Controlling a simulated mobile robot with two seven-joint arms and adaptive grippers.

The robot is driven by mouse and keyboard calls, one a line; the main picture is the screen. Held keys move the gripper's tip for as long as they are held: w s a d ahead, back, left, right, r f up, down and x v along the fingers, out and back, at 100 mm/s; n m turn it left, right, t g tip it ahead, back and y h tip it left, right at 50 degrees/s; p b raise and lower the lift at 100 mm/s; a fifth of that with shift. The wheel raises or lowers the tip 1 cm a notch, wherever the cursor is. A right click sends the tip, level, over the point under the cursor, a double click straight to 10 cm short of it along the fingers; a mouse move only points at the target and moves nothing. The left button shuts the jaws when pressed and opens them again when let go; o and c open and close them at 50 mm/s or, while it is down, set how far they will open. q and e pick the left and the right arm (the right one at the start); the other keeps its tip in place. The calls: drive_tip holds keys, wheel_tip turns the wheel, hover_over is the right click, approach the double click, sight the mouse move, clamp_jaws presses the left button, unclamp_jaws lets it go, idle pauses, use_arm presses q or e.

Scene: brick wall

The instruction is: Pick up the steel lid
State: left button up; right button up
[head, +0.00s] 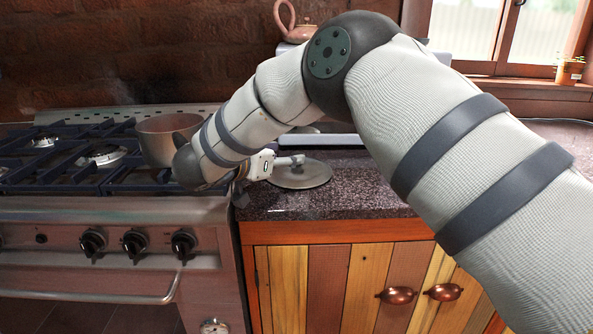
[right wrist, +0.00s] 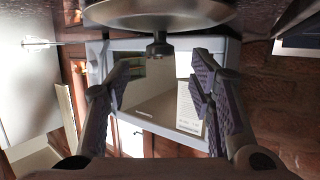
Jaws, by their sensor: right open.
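The steel lid (head: 302,178) lies flat on the dark speckled counter, just right of the stove. In the right wrist view, which is upside down, the lid (right wrist: 160,12) fills the top edge and its small knob (right wrist: 160,48) points down in the picture. My right gripper (head: 280,163) reaches in from the stove side, close to the knob. In the right wrist view its fingers (right wrist: 161,88) are apart with nothing between them; the knob stands near the middle of the gap but higher in the picture. My left gripper is not in view.
A steel pot (head: 166,136) stands on the stove (head: 100,210), close beside my right wrist. A pale box-shaped appliance with a glass front (right wrist: 160,135) stands beyond the lid. A pink teapot (head: 296,30) is at the back. My right arm hides part of the counter.

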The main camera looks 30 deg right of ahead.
sight(294, 154)
drive_tip(key=x, duration=0.5)
drive_tip(key=shift+w+d+f, duration=0.1)
drive_tip(key=shift+d, duration=0.05)
drive_tip(key=shift+c, duration=0.3)
clamp_jaws()
